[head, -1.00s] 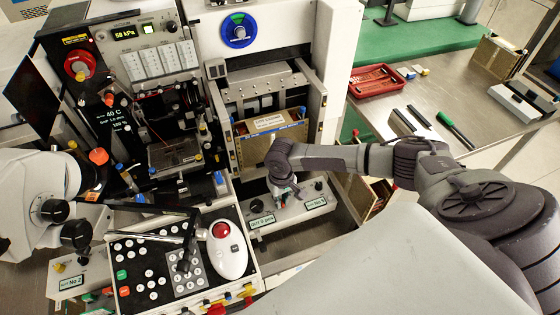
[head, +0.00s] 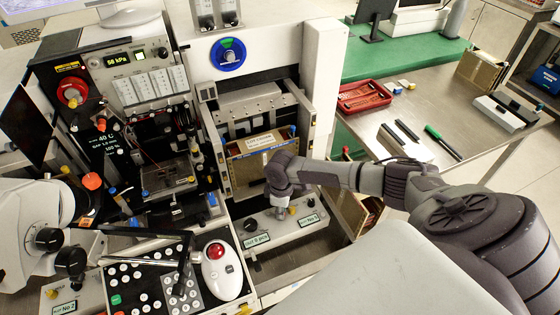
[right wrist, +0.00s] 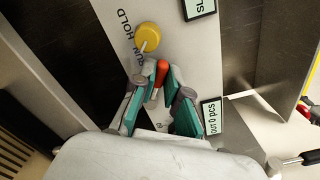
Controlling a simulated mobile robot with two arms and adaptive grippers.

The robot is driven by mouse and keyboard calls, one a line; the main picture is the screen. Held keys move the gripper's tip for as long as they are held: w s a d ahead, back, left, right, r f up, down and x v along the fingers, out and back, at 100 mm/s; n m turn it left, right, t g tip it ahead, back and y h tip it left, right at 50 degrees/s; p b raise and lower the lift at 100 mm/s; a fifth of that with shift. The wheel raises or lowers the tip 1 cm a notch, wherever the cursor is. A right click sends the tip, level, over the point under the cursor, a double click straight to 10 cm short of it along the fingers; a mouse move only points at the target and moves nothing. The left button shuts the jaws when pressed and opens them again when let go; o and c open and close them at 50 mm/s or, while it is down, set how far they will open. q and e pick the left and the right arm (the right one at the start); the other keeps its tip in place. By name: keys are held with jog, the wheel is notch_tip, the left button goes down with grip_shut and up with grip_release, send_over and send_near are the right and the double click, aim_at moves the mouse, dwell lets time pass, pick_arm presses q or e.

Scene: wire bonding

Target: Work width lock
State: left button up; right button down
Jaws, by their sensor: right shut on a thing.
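The right wrist view shows a small orange-red lever (right wrist: 161,74) on a light grey control panel (right wrist: 178,45). My right gripper (right wrist: 160,88) has teal fingers on both sides of this lever and is shut on it. A yellow knob (right wrist: 149,36) stands just beyond the fingertips, beside the printed word HOLD; another word near the lever is partly covered. In the head view my right gripper (head: 281,206) reaches down to the panel (head: 272,229) at the machine's front, and the hand hides the lever there. My left gripper is not in view.
A wooden-fronted box (head: 247,171) sits in the machine bay just behind my right gripper. A keypad (head: 150,277) with a white trackball (head: 222,272) lies to the left. A red tray (head: 363,96) and a green-handled tool (head: 441,140) are on the right table.

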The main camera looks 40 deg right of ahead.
jog(key=shift+w+d+r+n, duration=0.1)
jog(key=shift+w+n, duration=0.1)
jog(key=shift+n, duration=0.3)
jog(key=c, duration=1.2)
grip_release()
notch_tip(320, 180, up, 12)
jog(key=shift+f, duration=0.1)
